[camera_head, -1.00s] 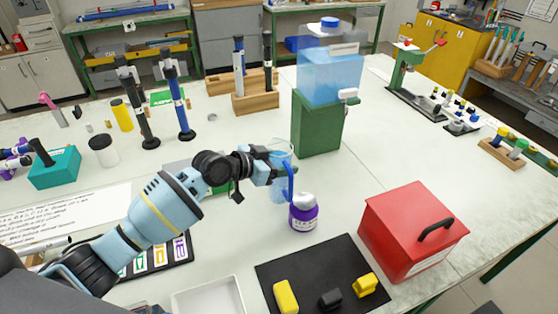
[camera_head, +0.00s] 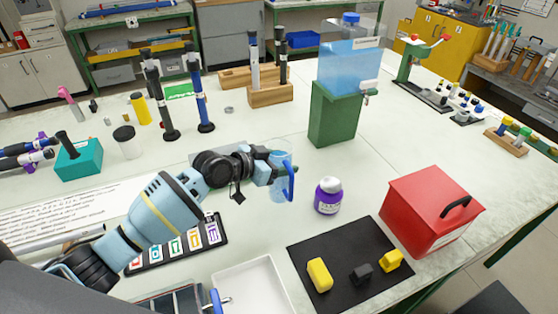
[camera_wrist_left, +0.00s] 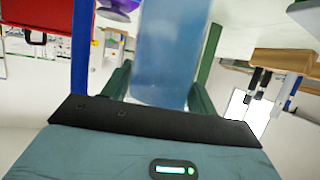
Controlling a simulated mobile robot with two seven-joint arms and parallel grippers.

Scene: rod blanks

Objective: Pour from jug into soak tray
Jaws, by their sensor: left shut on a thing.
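My left gripper (camera_head: 268,170) is shut on a clear bluish jug (camera_head: 279,186) with a blue handle. The jug is about upright over the bench, left of the purple-labelled bottle. In the left wrist view the jug (camera_wrist_left: 172,50) holds blue liquid and sits between the green fingers (camera_wrist_left: 160,90), with its blue handle (camera_wrist_left: 82,50) at the left. A white, shallow tray (camera_head: 258,284), seemingly the soak tray, lies at the bottom edge, nearer than the jug. Its front is cut off, and no liquid shows in it. My right gripper is not in view.
The purple-labelled bottle (camera_head: 328,196) stands right of the jug. A black mat (camera_head: 330,245) with small blocks and a red box (camera_head: 430,215) lie to the right. A blue tank on a green stand (camera_head: 334,115) is behind. A blue-handled item (camera_head: 216,302) is at the tray's left.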

